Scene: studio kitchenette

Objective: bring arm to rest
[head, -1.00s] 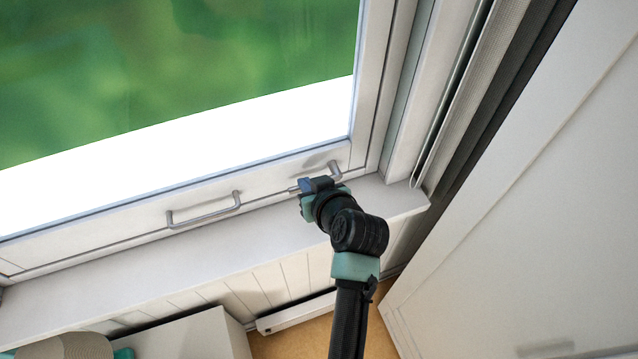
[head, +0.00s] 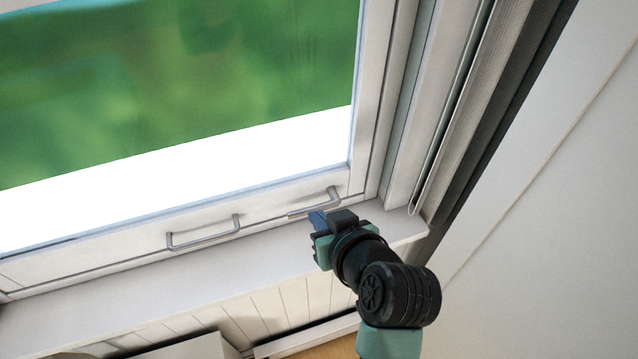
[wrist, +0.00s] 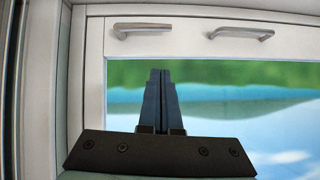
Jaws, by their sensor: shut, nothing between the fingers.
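My gripper (head: 318,218) is at the window sill in the head view, just below the right window handle (head: 318,203). In the wrist view my gripper (wrist: 160,75) has its two dark fingers pressed together with nothing between them. The fingertips point toward the window frame, and the right handle from the head view appears to be the left one (wrist: 142,30) here. From these views the fingers look apart from the handle, though the exact gap is hard to tell. My arm is bent and reaches up from the lower right of the head view.
A second metal handle (head: 204,233) sits on the lower window frame to the left. The white sill (head: 140,280) runs below the window. A white panel (head: 560,220) stands close on the right. A pale box-like surface (head: 190,349) is at the bottom left.

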